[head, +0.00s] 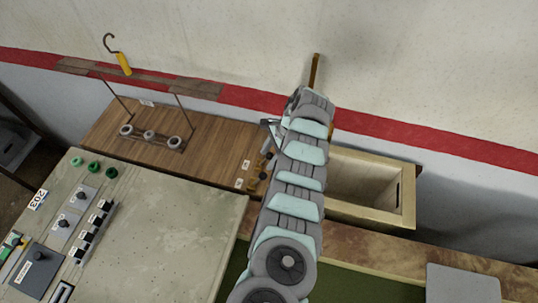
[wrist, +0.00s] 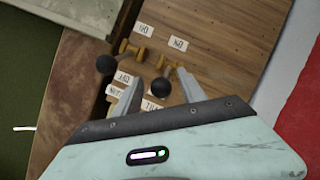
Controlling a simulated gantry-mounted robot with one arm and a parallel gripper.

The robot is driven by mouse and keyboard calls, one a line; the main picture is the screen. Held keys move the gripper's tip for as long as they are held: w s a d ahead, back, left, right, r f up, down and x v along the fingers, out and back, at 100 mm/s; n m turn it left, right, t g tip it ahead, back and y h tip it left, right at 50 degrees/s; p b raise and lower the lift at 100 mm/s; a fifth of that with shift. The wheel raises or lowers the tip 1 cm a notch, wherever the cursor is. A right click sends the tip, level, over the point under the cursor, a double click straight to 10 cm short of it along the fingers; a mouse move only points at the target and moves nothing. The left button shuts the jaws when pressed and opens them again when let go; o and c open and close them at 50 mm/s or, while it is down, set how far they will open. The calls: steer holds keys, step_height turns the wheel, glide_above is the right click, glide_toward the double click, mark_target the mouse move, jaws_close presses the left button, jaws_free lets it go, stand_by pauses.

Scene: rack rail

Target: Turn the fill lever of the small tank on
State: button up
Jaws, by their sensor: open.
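Two brass levers with black ball knobs stand on the wooden board in the wrist view, a left lever (wrist: 106,64) and a right lever (wrist: 161,87). White labels surround them; ON labels (wrist: 178,43) sit on the far side and an OFF label (wrist: 124,77) on the near side. Which lever is the small tank's is not readable. My gripper (wrist: 160,75) is open, its fingers either side of the right knob in the picture; contact cannot be told. The left knob is outside the left finger. In the head view, my arm hides most of the gripper. A beige open-topped tank (head: 408,202) stands right of the arm.
The wooden board (head: 105,128) carries a rack with several grey rings (head: 149,135). A concrete-topped console (head: 185,225) with switches and green buttons stands at lower left. A yellow-handled hook (head: 124,64) is near the wall. A grey box (head: 463,285) is at lower right.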

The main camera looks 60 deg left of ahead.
steer(key=shift+c, duration=0.6)
jaws_close()
stand_by(0.8)
